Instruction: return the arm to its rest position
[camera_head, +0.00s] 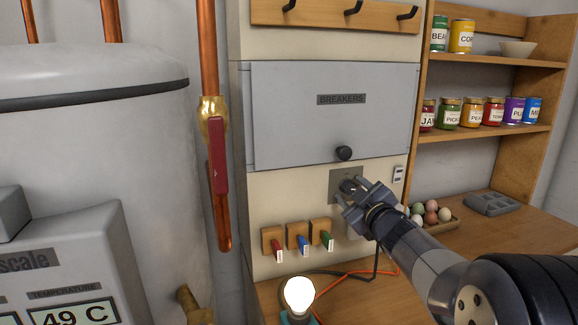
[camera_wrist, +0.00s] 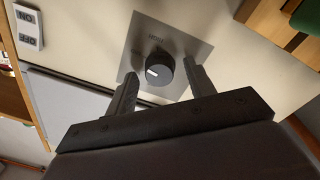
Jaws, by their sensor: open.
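My gripper (camera_head: 357,197) is at the end of my outstretched arm, in front of a metal wall plate (camera_head: 337,183) below the breaker panel. In the wrist view its two dark fingers (camera_wrist: 158,88) are spread apart, on either side of a round black knob (camera_wrist: 160,70) with a white mark. I cannot tell whether the fingers touch the knob. Nothing is held between them that I can see. In the head view my gripper partly hides the knob.
A grey breaker panel (camera_head: 330,112) with a black knob is above. Coloured tags (camera_head: 301,242) hang to the lower left. A lit bulb (camera_head: 299,294), orange and black cables and several eggs (camera_head: 431,213) are on the counter. A red-handled pipe valve (camera_head: 218,155) is left; shelves (camera_head: 490,128) with cans are right.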

